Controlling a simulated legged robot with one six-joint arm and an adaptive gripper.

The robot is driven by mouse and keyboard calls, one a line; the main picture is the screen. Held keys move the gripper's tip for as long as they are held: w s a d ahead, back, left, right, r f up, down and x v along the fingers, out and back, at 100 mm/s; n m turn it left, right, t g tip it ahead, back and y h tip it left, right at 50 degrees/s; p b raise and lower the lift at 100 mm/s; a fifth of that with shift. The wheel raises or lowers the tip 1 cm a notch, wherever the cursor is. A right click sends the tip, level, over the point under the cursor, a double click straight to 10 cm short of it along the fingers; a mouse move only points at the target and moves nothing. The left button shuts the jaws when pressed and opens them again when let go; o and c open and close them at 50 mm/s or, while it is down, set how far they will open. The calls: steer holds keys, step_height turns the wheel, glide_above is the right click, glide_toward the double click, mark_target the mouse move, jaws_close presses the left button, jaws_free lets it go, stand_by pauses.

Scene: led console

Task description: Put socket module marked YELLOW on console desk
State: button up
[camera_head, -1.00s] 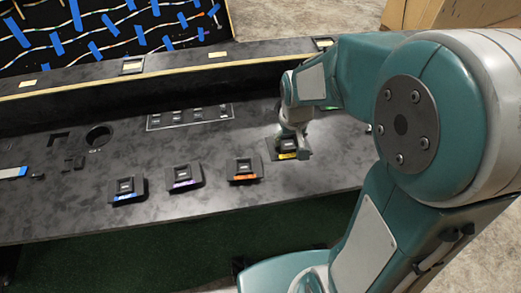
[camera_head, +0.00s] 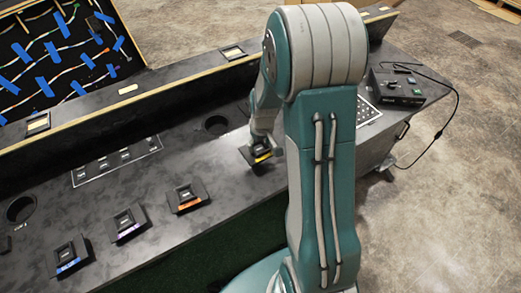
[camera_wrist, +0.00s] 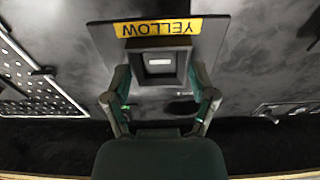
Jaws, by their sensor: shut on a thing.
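The socket module marked YELLOW (camera_head: 262,158) is a dark square plate with a raised socket block and a yellow label. In the wrist view, its label (camera_wrist: 158,28) reads YELLOW upside down. My gripper (camera_head: 262,143) is shut on its socket block; the two fingers (camera_wrist: 160,78) sit on either side of the block in the wrist view. The module is over the black console desk (camera_head: 225,195), to the right of the orange-labelled module. I cannot tell whether its plate touches the desk.
Orange (camera_head: 188,198), purple (camera_head: 128,224) and blue (camera_head: 70,257) labelled modules stand in a row to the left. Round holes (camera_head: 215,124) and a marked panel (camera_head: 118,160) lie behind. A black control box (camera_head: 397,88) with a cable stands at the right end.

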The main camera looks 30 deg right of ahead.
mark_target(261, 148)
steer(key=f, duration=0.3)
steer(key=shift+d+f, duration=0.35)
steer(key=shift+a, duration=0.15)
steer(key=o, duration=1.1)
steer(key=shift+c, duration=0.2)
steer(key=shift+w, duration=0.1)
